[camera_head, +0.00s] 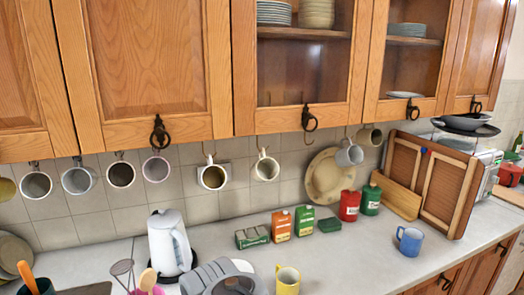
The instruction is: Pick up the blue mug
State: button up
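The blue mug (410,242) stands upright on the right part of the grey counter (340,250), near its front edge. Its handle is on the left side and its open top faces up. Nothing touches it. My gripper is not in view.
A wooden tray-like panel (440,187) leans behind the mug to the right. Green (371,198) and red (349,205) canisters stand behind it to the left. A yellow mug (287,280) stands front left. Several mugs hang under the wooden cabinets (145,60). Counter around the blue mug is clear.

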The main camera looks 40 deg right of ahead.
aim_at(412, 240)
jog(key=k, duration=1.1)
jog(key=z, duration=1.1)
jog(key=i, duration=0.95)
jog(key=u, duration=2.8)
jog(key=k, duration=0.6)
